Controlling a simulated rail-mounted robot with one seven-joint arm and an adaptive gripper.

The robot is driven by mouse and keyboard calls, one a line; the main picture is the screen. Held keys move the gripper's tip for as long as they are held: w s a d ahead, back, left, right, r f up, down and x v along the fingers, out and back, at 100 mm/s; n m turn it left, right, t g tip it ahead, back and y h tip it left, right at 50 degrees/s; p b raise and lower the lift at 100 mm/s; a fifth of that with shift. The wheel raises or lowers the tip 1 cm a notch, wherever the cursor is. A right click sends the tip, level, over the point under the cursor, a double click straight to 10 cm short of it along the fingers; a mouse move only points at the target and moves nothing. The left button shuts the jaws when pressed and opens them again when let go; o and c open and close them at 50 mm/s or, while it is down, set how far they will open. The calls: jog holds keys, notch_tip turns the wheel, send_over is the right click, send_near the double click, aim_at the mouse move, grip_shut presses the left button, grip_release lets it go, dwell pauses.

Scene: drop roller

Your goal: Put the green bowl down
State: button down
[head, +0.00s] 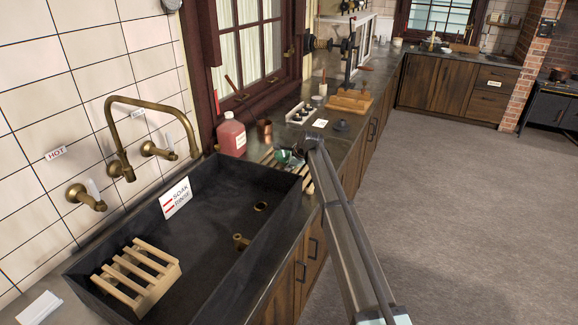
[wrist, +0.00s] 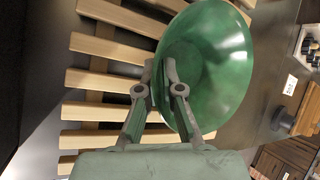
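The green bowl (wrist: 212,62) fills the upper right of the wrist view, its hollow inside facing the camera. My gripper (wrist: 158,68) is shut on its near rim, with one finger on the inside and one on the outside. Behind the bowl is a wooden slatted rack (wrist: 102,80). Whether the bowl touches the slats is unclear. In the head view the bowl (head: 283,156) is small and partly hidden by my gripper (head: 299,152), over the rack (head: 266,157) on the counter just beyond the sink.
The dark sink (head: 215,215) holds another slatted wooden piece (head: 137,272). A red bottle (head: 232,135) and a copper cup (head: 265,130) stand by the wall. Beyond the rack are a small tray (head: 302,113), a dark knob-like object (head: 341,125) and a wooden block (head: 349,102).

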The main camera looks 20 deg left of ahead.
jog(key=shift+f, duration=0.1)
jog(key=c, duration=1.3)
grip_release()
jog(key=b+v, duration=0.2)
jog(key=v, duration=1)
jog(key=shift+b, duration=0.35)
jog(key=shift+d, duration=0.1)
